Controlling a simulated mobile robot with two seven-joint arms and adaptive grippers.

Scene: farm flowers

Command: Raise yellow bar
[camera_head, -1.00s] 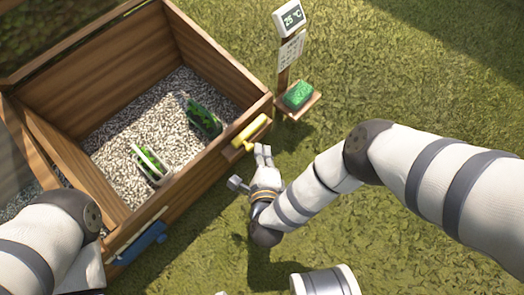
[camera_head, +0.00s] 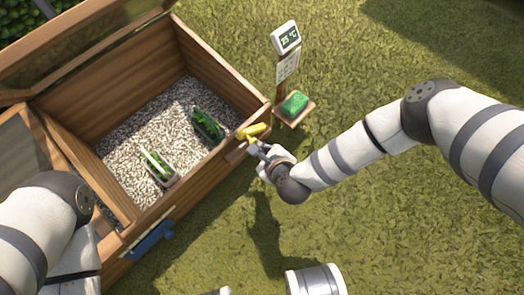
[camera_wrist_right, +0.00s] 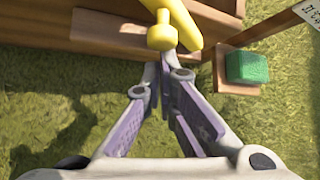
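The yellow bar (camera_head: 252,131) sits at the front right corner of the wooden planter box, and in the right wrist view it shows as a slanted bar with a round knob (camera_wrist_right: 162,37). My right gripper (camera_head: 257,147) is just below and in front of the bar. In the right wrist view its fingertips (camera_wrist_right: 163,66) come together right under the knob, with their ends partly hidden by it. The fingers look shut with nothing visible between them. I cannot tell whether they touch the bar. My left arm comes in at the lower left, and its gripper is out of view.
The wooden box (camera_head: 200,178) holds gravel and two green plant packs (camera_head: 207,125). A blue handle (camera_head: 152,237) is on its front. A sign post (camera_head: 285,65) with a green sponge-like block (camera_head: 294,103) stands right of the bar. A white cylinder (camera_head: 315,280) is on the grass.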

